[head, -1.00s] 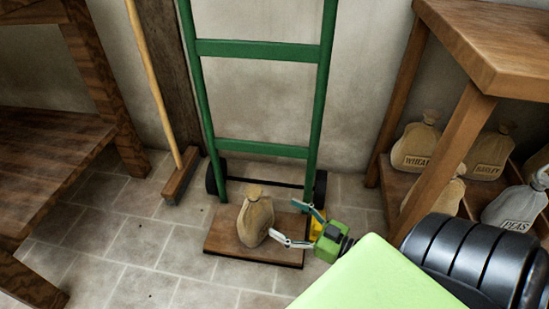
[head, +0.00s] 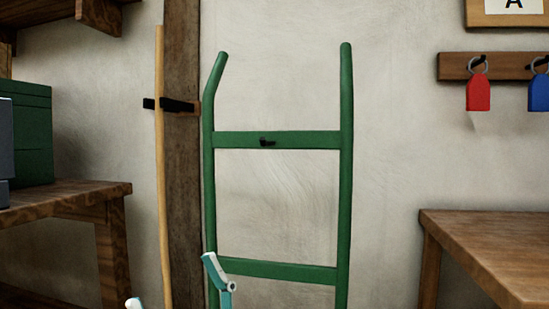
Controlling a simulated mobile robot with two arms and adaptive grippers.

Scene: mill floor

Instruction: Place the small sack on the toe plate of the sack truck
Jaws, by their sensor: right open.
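The upper part of the green sack truck (head: 347,170) stands upright against the pale wall, with its handles and two crossbars showing. Its toe plate is below the picture, and the small sack is not in view. The two fingers of my right gripper (head: 175,282) show at the bottom edge, spread apart with nothing between them, in front of the truck's left side. The rest of that gripper is cut off. My left gripper is not in view.
A broom handle (head: 160,200) stands by a wooden post (head: 182,180) left of the truck. A wooden bench (head: 75,195) with a green box (head: 30,130) is at left. A table (head: 500,245) is at right, below red (head: 478,92) and blue (head: 539,92) tags on a rack.

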